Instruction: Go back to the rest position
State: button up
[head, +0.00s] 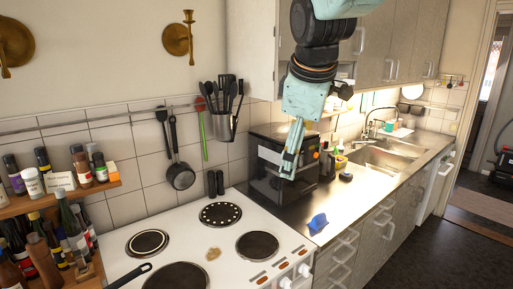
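My gripper (289,174) hangs from my arm in the upper middle of the head view and points down. It is in front of the black countertop oven (268,181), above the counter. I see its fingers nearly edge-on, so I cannot tell how far apart they are. No object shows between or below the fingertips.
The white cooker (190,219) with several dark hotplates stands at the front, a dark pan (176,277) at its near edge. A blue object (317,222) lies on the steel counter (345,203). Bottles fill the rack (92,187) at left. Cabinets (395,45) hang behind my arm.

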jog(key=s+d+f+m, duration=0.2)
jog(key=s+d+m, duration=0.1)
jog(key=s, duration=1)
jog(key=s+d+f+m+g+p, duration=0.1)
jog(key=s+m, duration=0.5)
jog(key=s, duration=0.7)
jog(key=s+d+f+m, duration=0.3)
jog(key=s+d, duration=0.3)
jog(key=s, duration=0.7)
jog(key=shift+s+f+m+g, duration=0.15)
jog(key=shift+s+m+g, duration=0.25)
jog(key=shift+m, duration=0.3)
